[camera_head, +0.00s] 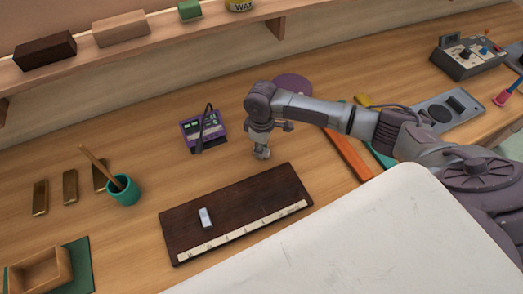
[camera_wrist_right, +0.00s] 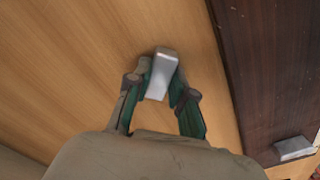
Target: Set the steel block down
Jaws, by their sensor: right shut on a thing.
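My right gripper (camera_head: 262,153) is shut on a small steel block, just behind the far edge of the dark wooden board (camera_head: 245,205). In the right wrist view the held steel block (camera_wrist_right: 160,75) sits between the fingertips, over bare wood beside the dark board (camera_wrist_right: 265,70). I cannot tell whether it touches the tabletop. A second, pale metal block (camera_head: 206,217) lies on the board near its marked pale strip (camera_head: 240,232); it also shows in the right wrist view (camera_wrist_right: 295,148). My left gripper is not in view.
A purple device (camera_head: 203,131) stands left of the gripper and a purple disc (camera_head: 292,86) lies behind it. A teal cup (camera_head: 124,191) with a stick and several brass bars (camera_head: 70,187) are at left. An orange bar (camera_head: 348,153) lies right. Bare wood surrounds the gripper.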

